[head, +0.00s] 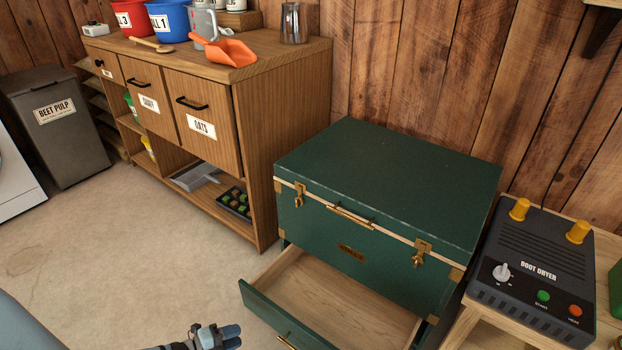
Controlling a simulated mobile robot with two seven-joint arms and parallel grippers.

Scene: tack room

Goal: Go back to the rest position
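My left gripper (232,337) shows at the bottom edge of the head view, left of the open drawer. Its two blue-grey fingers lie close together, with nothing visible between them. The green trunk (390,190) has its lid down, with brass latches on its front. The trunk's bottom drawer (330,296) is pulled out, and the part of its wooden inside that shows is empty. The gripper is apart from the drawer front in the picture. My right gripper is not in view.
A wooden cabinet (288,120) holds buckets, an orange scoop (230,52) and a jug (203,22). A boot dryer (535,270) sits on a stand at right. A beet pulp bin (62,140) stands at far left. Bare floor (130,245) lies between.

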